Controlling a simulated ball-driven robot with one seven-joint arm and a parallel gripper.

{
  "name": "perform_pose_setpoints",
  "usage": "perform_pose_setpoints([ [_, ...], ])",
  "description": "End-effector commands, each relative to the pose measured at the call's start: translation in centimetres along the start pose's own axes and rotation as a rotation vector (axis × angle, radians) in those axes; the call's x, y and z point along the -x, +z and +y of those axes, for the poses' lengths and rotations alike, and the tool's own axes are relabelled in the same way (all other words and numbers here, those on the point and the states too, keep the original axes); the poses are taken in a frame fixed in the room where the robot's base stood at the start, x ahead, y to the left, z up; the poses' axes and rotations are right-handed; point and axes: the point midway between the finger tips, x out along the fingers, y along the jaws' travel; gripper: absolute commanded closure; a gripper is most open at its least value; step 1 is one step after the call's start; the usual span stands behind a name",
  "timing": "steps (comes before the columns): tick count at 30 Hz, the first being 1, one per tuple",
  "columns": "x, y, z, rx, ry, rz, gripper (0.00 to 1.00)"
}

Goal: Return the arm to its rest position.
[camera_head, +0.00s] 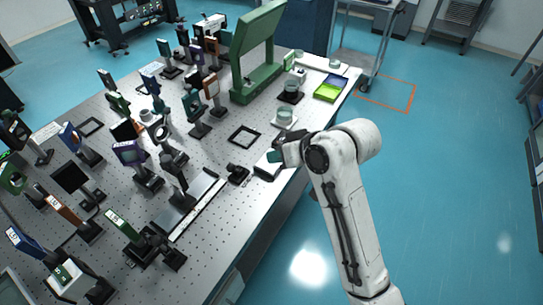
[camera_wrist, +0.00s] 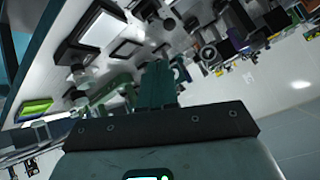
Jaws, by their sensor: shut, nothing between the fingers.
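My white arm (camera_head: 345,200) reaches up from the lower right. It bends at the elbow towards the right edge of the optical table (camera_head: 215,262). My gripper (camera_head: 274,157) is over that edge, close to a pale flat box; I cannot tell whether it touches the box. In the wrist view my gripper (camera_wrist: 158,72) shows as dark green fingers together beyond a black bar. It is shut and holds nothing. The wrist view is tilted, with the table and its mounts beyond the fingers.
The pale flat box (camera_head: 266,168), a glass dish (camera_head: 284,115) and a green-blue tray (camera_head: 331,89) lie along the right edge. A tall green frame (camera_head: 255,50) and several optic mounts stand on the table. A cart (camera_head: 368,50) stands behind. The floor at right is clear.

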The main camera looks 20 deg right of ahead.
Motion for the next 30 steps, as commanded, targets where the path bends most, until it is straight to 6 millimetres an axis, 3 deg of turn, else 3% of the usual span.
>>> perform_pose_setpoints([
  [14,0.0,0.0,0.0,0.000,0.000,0.000,1.00],
  [17,-0.1,0.7,0.1,-0.005,0.006,-0.010,1.00],
  [20,-0.2,3.6,0.6,-0.024,0.029,-0.051,1.00],
  [23,0.0,9.0,1.5,-0.055,0.077,-0.131,1.00],
  [26,1.1,15.6,2.6,-0.088,0.147,-0.235,1.00],
  [30,4.0,24.4,4.0,-0.123,0.253,-0.387,1.00],
])
